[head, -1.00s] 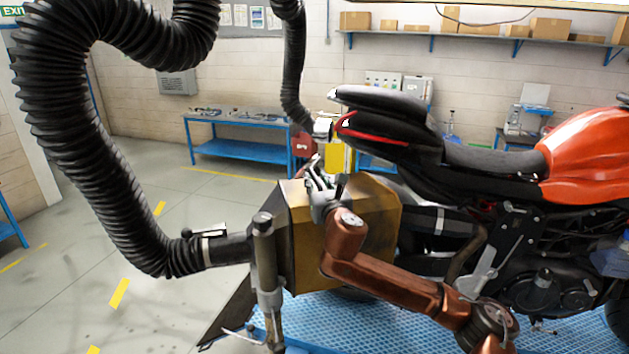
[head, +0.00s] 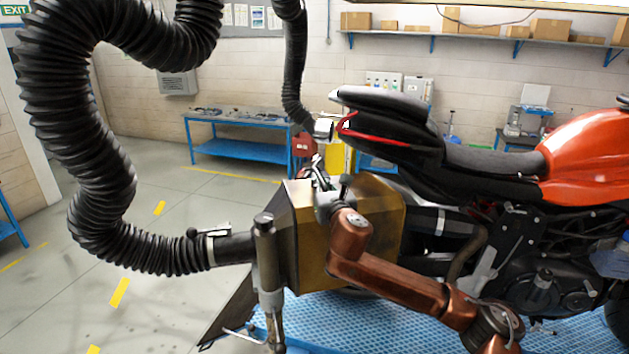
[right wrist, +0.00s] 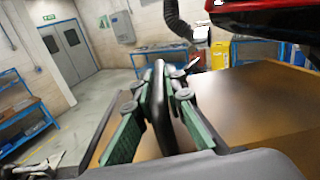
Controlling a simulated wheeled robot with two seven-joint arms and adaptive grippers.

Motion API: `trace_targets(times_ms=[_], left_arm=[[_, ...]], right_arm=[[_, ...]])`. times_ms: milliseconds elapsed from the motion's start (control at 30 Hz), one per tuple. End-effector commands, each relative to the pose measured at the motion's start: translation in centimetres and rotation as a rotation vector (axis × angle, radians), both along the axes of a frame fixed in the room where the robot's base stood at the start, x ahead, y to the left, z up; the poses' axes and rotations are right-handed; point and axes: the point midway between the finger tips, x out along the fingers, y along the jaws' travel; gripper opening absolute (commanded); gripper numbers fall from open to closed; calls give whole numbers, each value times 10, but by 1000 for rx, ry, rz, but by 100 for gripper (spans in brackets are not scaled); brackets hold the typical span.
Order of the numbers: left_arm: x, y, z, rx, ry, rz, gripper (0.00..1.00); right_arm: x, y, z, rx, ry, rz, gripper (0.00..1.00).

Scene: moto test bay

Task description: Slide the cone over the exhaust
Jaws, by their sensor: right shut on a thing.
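The cone (head: 312,240) is a yellow-brown, box-like metal hood joined on its left to a black ribbed hose (head: 150,250). Its top also shows in the right wrist view (right wrist: 240,100). The exhaust (head: 430,222) is a dark pipe with a light band, just right of the cone. Its rear end is hidden behind the cone, so I cannot tell how far it is inside. My right gripper (head: 322,182) is at the top of the cone, shut on its black handle (right wrist: 160,105), which stands between the green finger pads. My left gripper is not in view.
A metal post (head: 265,255) stands in front of the cone's left part. The motorcycle's tail (head: 390,115) overhangs just above right, and its orange tank (head: 590,150) is further right. A blue lift platform (head: 400,325) lies below. The floor at left is mostly clear.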

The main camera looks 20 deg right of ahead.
Motion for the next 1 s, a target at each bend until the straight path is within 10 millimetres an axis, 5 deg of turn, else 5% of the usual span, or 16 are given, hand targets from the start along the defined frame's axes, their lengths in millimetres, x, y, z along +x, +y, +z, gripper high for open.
trace_targets(times_ms=[200, 400, 867, 900, 1000], left_arm=[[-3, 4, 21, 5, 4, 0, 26], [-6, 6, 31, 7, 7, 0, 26], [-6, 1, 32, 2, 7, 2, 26], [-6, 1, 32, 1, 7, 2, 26], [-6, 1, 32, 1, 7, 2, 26]], right_arm=[[-3, -75, 5, -5, 1, -26, 0], [-5, -119, 5, -4, -2, -18, 0], [-6, -135, 5, -2, -4, -15, 0], [-6, -135, 5, -2, -4, -16, 13], [-6, -136, 4, -2, -3, -16, 20]])
